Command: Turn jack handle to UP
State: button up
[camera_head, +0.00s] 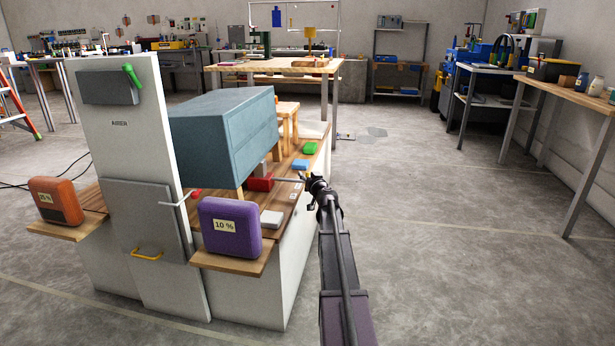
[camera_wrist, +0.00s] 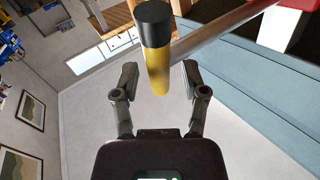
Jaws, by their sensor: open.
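The red jack (camera_head: 260,183) sits on the wooden bench top below the blue-grey box. Its jack handle (camera_head: 288,180) is a thin grey rod pointing right towards my gripper (camera_head: 317,190). In the wrist view the jack handle (camera_wrist: 220,35) runs from upper right to a yellow grip with a black end. The yellow grip (camera_wrist: 157,70) appears between the two spread fingers of my gripper (camera_wrist: 160,75), with gaps on both sides. My gripper is open. In the head view the grip is hidden at my gripper. I cannot read the position labels near it.
The blue-grey box (camera_head: 222,133) stands on wooden legs just left of my gripper. A purple box (camera_head: 229,228) marked 10 % and an orange box (camera_head: 55,201) rest on side shelves. A white panel (camera_head: 165,130) carries a green lever (camera_head: 132,75). The floor to the right is clear.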

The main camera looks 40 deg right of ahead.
grip_shut()
jog(key=shift+d, duration=0.1)
jog(key=shift+w+d+m+g+p, duration=0.15)
jog(key=shift+m+g+p, duration=0.25)
jog(key=shift+g+p, duration=0.65)
jog(key=shift+w+p, duration=0.1)
jog(key=shift+p, duration=0.4)
jog(key=g+y+p, duration=0.1)
jog(key=p, duration=0.1)
jog(key=m+g+y+p, duration=0.1)
jog(key=p, duration=0.1)
jog(key=m+g+y+p, duration=0.1)
jog(key=p, duration=0.1)
jog(key=shift+w+d+f+g, duration=0.3)
jog(key=shift+w+d+g, duration=0.05)
jog(key=shift+d, duration=0.05)
jog(key=shift+f+m+g+y+p, duration=0.4)
jog(key=shift+m+g+y+p, duration=0.15)
jog(key=shift+g+y+p, duration=0.25)
jog(key=shift+f+m+g+y+p, duration=0.4)
jog(key=shift+m+g+y+p, duration=0.15)
jog(key=shift+g+y+p, duration=0.25)
